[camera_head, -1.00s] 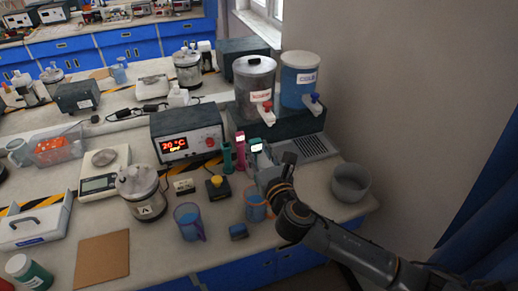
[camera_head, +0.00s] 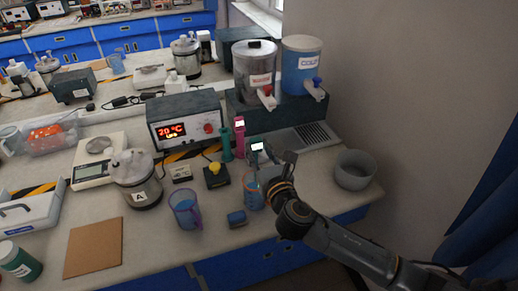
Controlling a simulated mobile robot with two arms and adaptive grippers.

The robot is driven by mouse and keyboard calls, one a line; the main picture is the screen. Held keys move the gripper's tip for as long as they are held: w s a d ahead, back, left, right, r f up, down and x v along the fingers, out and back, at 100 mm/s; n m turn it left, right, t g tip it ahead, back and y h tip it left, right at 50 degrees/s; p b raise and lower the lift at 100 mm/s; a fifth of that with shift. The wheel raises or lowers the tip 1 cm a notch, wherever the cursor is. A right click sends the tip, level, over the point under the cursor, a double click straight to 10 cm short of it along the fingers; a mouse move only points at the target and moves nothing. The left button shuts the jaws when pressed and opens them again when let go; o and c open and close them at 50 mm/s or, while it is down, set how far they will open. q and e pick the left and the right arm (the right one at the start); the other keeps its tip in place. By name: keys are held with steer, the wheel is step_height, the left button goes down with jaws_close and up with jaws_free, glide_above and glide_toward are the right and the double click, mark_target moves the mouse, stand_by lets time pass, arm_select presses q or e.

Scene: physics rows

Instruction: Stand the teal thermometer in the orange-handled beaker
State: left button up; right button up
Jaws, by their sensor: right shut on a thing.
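The teal thermometer (camera_head: 257,147) shows its small lit display at the top. My right gripper (camera_head: 266,172) is shut on it and holds it roughly upright above or in the orange-handled beaker (camera_head: 253,195). The beaker stands near the front edge of the bench, with blue showing in it. The gripper covers the thermometer's lower part, so I cannot tell whether its tip is inside the rim. My left gripper is not in view.
Green (camera_head: 226,147) and pink (camera_head: 239,140) devices stand behind. A grey bowl (camera_head: 355,169) is at the right. A yellow-button box (camera_head: 216,174) is close by.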

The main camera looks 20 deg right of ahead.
step_height(320, 180, down, 6)
steer(key=b, duration=0.4)
stand_by(0.3)
steer(key=o, duration=1.1)
steer(key=s, duration=1.2)
steer(key=shift+d, duration=0.2)
